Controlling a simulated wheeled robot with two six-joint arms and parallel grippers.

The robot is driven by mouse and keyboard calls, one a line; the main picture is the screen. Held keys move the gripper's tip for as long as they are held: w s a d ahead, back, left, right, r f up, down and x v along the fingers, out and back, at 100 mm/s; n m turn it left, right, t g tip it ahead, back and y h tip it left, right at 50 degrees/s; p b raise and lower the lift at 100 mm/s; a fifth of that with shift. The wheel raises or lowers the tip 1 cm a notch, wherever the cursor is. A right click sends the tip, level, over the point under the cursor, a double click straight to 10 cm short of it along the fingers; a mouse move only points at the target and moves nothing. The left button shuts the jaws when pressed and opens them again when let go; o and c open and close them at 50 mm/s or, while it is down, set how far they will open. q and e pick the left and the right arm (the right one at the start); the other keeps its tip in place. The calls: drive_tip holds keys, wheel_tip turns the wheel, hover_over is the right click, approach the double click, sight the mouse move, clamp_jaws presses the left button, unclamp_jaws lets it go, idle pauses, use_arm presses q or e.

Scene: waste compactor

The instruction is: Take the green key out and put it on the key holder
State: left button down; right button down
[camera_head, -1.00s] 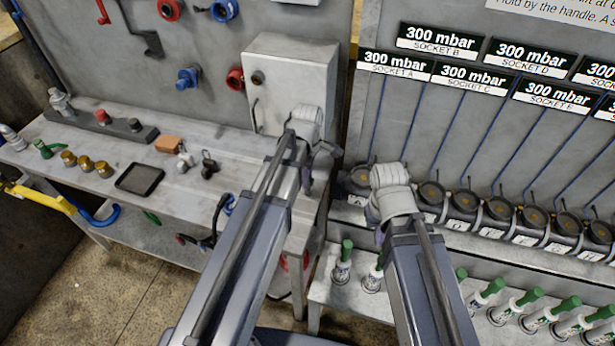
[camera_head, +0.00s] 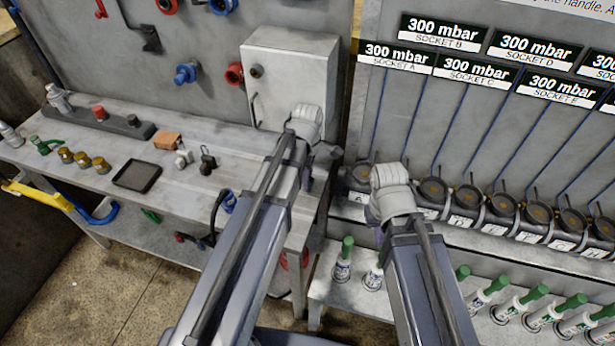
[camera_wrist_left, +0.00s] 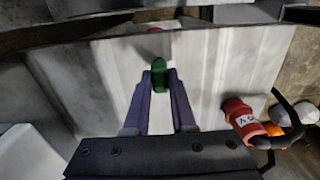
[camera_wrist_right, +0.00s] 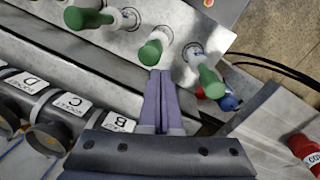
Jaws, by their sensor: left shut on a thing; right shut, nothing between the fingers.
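The green key (camera_wrist_left: 160,76) is a small green piece between the purple fingertips in the left wrist view. My left gripper (camera_wrist_left: 161,70) is shut on it, above a grey metal surface (camera_wrist_left: 218,60). In the head view the arm hides the key, and the left gripper (camera_head: 324,152) is at the right end of the workbench. My right gripper (camera_wrist_right: 157,74) is shut and empty, with its tips close to a green-topped white bottle (camera_wrist_right: 152,50). I cannot make out the key holder for certain.
A workbench (camera_head: 110,160) with several small fittings is on the left, below a grey wall box (camera_head: 290,80). Socket panels stand on the right, above a shelf of several green-topped bottles (camera_head: 343,262). A red coupling (camera_wrist_left: 242,118) is right of the left gripper.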

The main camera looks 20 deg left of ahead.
idle(0.8)
use_arm(q)
drive_tip(key=c, duration=0.7)
unclamp_jaws()
drive_tip(key=shift+c, duration=0.2)
drive_tip(key=shift+r, duration=0.1)
wheel_tip(320, 180, up, 7)
drive_tip(key=p, duration=0.7)
